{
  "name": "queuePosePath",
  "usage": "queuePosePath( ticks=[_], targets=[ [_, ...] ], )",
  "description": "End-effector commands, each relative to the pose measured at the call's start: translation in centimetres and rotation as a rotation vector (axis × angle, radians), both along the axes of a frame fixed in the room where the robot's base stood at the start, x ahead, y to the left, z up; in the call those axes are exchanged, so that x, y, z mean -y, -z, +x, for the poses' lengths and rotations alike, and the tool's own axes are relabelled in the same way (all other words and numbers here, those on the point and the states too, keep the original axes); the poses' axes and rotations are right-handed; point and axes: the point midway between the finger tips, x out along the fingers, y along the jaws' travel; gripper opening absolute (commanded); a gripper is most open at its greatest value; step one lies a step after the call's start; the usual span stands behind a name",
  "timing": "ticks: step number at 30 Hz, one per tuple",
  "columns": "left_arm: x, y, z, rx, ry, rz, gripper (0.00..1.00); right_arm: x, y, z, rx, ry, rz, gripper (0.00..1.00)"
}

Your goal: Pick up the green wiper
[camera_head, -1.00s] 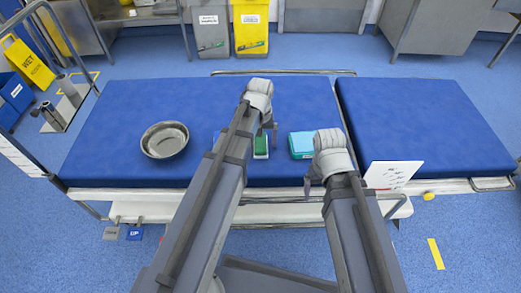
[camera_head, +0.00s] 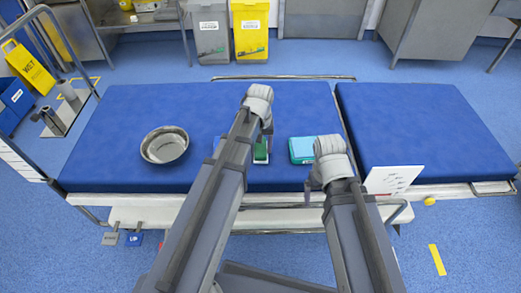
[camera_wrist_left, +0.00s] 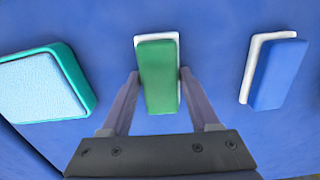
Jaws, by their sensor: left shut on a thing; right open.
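The green wiper (camera_head: 261,151), a green block on a white base, is on the blue operating table, partly hidden by my left arm. In the left wrist view the green wiper (camera_wrist_left: 158,75) lies between the two fingers of my left gripper (camera_wrist_left: 158,88), which is shut on its sides. In the head view my left gripper (camera_head: 267,133) is just above and beside the wiper. I cannot tell whether the wiper is clear of the table. My right gripper (camera_head: 311,186) is open and empty near the table's front edge.
A teal and light-blue box (camera_head: 302,149) lies right of the green wiper. A blue wiper (camera_wrist_left: 278,75) lies on its other side, mostly behind my left arm in the head view. A metal bowl (camera_head: 165,145) stands further left. The table's back and right are clear.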

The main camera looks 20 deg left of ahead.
Motion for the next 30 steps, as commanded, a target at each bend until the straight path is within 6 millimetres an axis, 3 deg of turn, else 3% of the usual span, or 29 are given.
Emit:
queuePosePath(
  ticks=[3, 16, 30],
  targets=[
    [0.0, 0.0, 0.0, 0.000, 0.000, 0.000, 0.06, 0.0, 0.0, 0.0, 0.000, 0.000, 0.000, 0.92],
    [0.0, -1.1, 0.0, 0.000, 0.000, 0.000, 0.06, 0.0, -1.1, 0.0, 0.000, 0.000, 0.000, 0.92],
    [0.0, -7.8, 0.0, 0.000, 0.000, 0.000, 0.06, 0.0, -7.8, 0.0, 0.000, 0.000, 0.000, 0.92]
  ],
)
